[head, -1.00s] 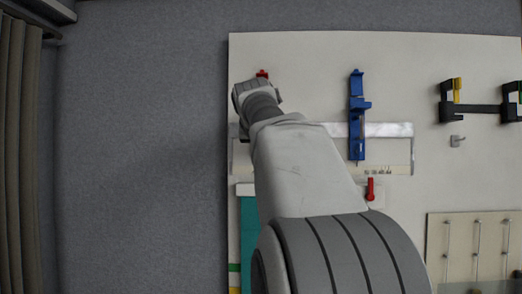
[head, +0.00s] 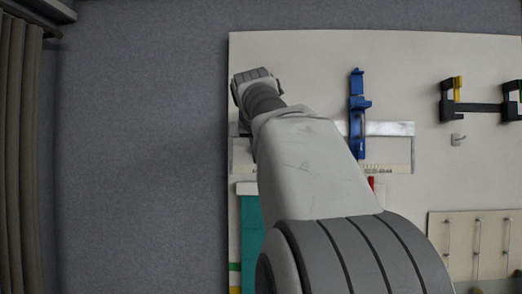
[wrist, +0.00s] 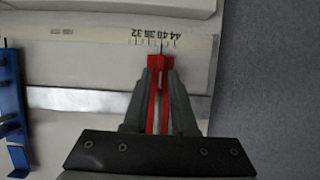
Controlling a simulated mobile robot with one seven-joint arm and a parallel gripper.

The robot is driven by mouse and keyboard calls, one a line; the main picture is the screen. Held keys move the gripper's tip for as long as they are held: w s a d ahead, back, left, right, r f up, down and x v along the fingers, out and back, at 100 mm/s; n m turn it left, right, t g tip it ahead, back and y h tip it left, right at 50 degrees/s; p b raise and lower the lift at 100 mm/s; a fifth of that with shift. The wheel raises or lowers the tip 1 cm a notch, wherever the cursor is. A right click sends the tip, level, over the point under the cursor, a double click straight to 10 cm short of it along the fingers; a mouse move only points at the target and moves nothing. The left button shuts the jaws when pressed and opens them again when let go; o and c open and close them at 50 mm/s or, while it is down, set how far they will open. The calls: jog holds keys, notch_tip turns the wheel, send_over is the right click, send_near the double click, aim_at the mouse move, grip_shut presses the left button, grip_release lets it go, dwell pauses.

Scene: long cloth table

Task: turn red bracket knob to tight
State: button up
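In the wrist view my gripper (wrist: 161,88) has its two grey fingers close on either side of a narrow red piece (wrist: 159,62), the red bracket knob as far as I can tell. The fingers look pressed against its sides, with no clear gap. A thin dark pin stands just beyond its end. In the head view my gripper is at the upper left of the pale board, and my wrist hides the red piece there. Whether the knob is loose or tight does not show.
A blue clamp (head: 357,110) hangs right of my gripper on the metal square (head: 390,129); it also shows in the wrist view (wrist: 10,100). Another red part (head: 371,181) peeks out behind my arm. A black clamp (head: 480,108) is farther right. Bare grey wall lies left.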

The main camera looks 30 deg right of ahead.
jog(key=b+v, duration=0.1)
jog(key=v, duration=1.4)
jog(key=shift+s+b, duration=0.3)
jog(key=shift+a+r, duration=0.1)
jog(key=s+a+f+n+g+y, duration=0.1)
jog(key=s+a+f, duration=0.4)
jog(key=f, duration=1)
jog(key=s+a+f+n+g+y, duration=0.2)
jog(key=s+a+f+n+y, duration=0.2)
jog(key=f, duration=1.2)
jog(key=s+a+f+n+g+y, duration=0.2)
jog(key=s+a+f, duration=0.5)
jog(key=f, duration=0.8)
jog(key=shift+a+f+n+y, duration=0.3)
jog(key=shift+y, duration=0.3)
jog(key=shift+d, duration=0.15)
